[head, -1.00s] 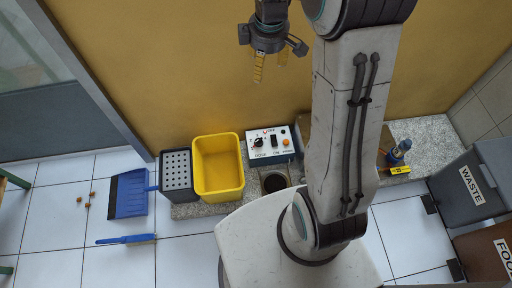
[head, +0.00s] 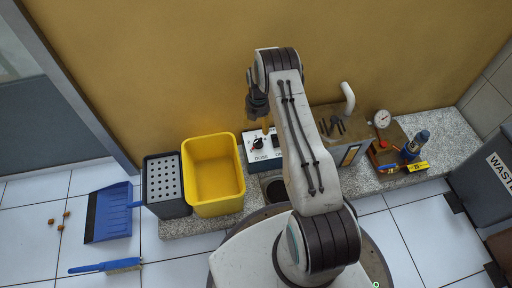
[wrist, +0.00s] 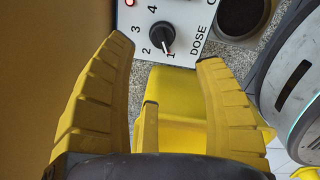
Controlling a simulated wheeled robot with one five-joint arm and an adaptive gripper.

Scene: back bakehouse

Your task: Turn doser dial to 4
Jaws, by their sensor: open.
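The doser dial (wrist: 160,36) is a black round knob on a white panel, with DOSE and the numbers 1 to 4 around it. Its white mark points at about 1. In the wrist view the dial lies between and beyond the fingertips, with nothing held. In the head view my gripper (head: 265,126) is just above the panel, and my arm hides the panel's right part.
A yellow tub (head: 215,207) and a dark perforated bin (head: 168,208) stand left of the doser. A dark round opening (wrist: 243,14) lies beside the panel. At right on the counter (head: 445,146) are a gauge (head: 382,118) and a blue bottle-like item (head: 415,145).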

